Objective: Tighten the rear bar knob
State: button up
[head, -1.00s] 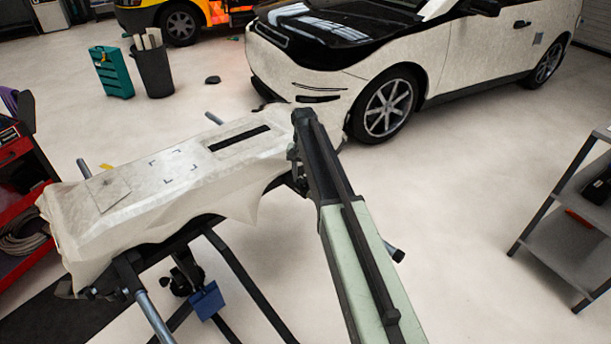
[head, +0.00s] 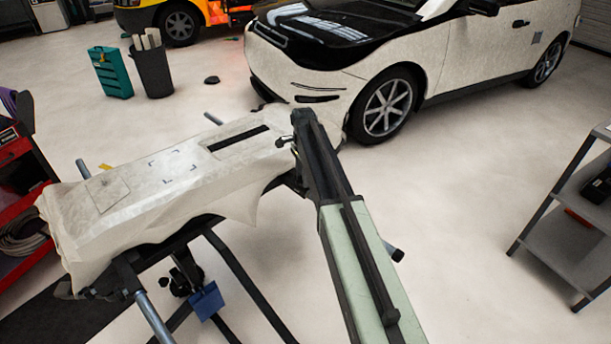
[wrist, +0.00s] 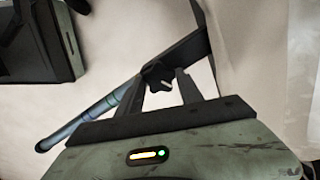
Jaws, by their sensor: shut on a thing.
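A dark, lobed knob (wrist: 157,77) sits on a dark bar (wrist: 180,57) in the wrist view. My gripper (wrist: 158,82) has one finger on each side of the knob and is shut on it. A grey-blue tube (wrist: 75,127) runs out to the lower left from behind the fingers. In the head view my gripper is mostly hidden behind my arm at the right end of the stand (head: 225,262). The knob cannot be made out there. A bumper in pale wrap (head: 130,190) lies over the stand.
The wrapped car (head: 330,75) stands behind the stand. A grey shelf cart (head: 560,235) is at the right and a red tool cart (head: 22,165) at the left. A dark bin (head: 152,70) is at the back. The floor between stand and shelf cart is clear.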

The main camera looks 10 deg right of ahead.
jog(key=m, duration=0.4)
jog(key=shift+w+a, duration=0.15)
jog(key=shift+w, duration=0.05)
jog(key=shift+m, duration=2.1)
jog(key=o, duration=1.4)
jog(key=shift+s+r+p, duration=0.1)
jog(key=shift+r+p, duration=0.35)
jog(key=shift+p, duration=0.05)
notch_tip(320, 180, up, 7)
jog(key=p, duration=0.7)
jog(key=shift+f, duration=0.1)
